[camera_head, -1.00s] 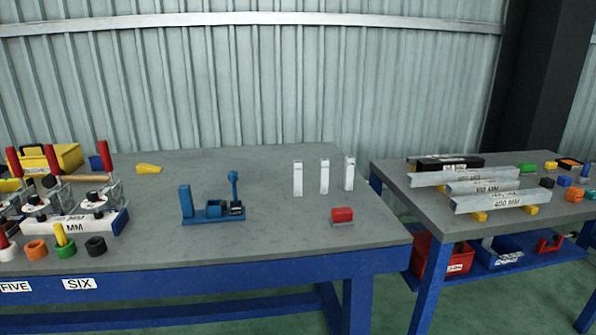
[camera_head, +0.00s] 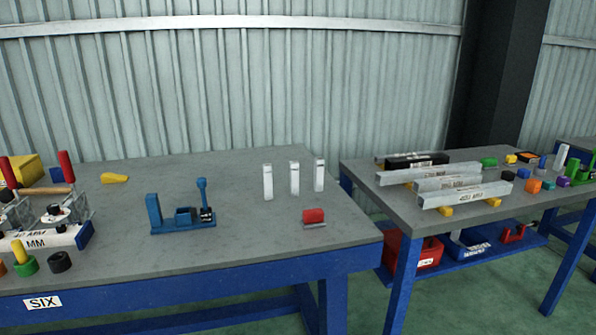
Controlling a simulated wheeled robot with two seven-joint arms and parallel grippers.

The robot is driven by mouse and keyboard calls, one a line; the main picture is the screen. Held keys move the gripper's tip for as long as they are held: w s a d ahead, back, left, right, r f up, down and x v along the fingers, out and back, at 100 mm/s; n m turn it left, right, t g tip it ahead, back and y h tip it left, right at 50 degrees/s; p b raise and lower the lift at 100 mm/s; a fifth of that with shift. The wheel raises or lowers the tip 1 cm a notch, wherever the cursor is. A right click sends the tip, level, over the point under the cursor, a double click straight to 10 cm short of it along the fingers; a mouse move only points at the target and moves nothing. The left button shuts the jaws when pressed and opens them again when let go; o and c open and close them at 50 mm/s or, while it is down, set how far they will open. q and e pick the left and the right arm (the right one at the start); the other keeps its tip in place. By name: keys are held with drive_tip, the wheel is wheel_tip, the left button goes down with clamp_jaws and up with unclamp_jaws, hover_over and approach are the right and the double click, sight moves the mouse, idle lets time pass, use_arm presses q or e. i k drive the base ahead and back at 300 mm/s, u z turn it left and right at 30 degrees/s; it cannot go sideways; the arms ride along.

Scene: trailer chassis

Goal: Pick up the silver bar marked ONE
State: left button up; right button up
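Several silver bars lie on the right table. The front silver bar (camera_head: 465,195) bears a label that seems to read 400 MM and rests on yellow blocks. Another silver bar (camera_head: 428,174) lies behind it, with a shorter labelled bar (camera_head: 447,183) between them. A black bar (camera_head: 416,161) lies at the back. I cannot read the word ONE on any of them. Three upright white pieces (camera_head: 294,178) stand on the left table; their markings are too small to read. Neither of my grippers shows in the head view.
Red (camera_head: 425,252) and blue bins sit on a shelf under the right table. Green floor is open at front right.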

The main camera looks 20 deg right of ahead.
sight(293, 165)
drive_tip(key=z, duration=1.6)
drive_tip(key=i, duration=1.6)
drive_tip(key=u, duration=2.65)
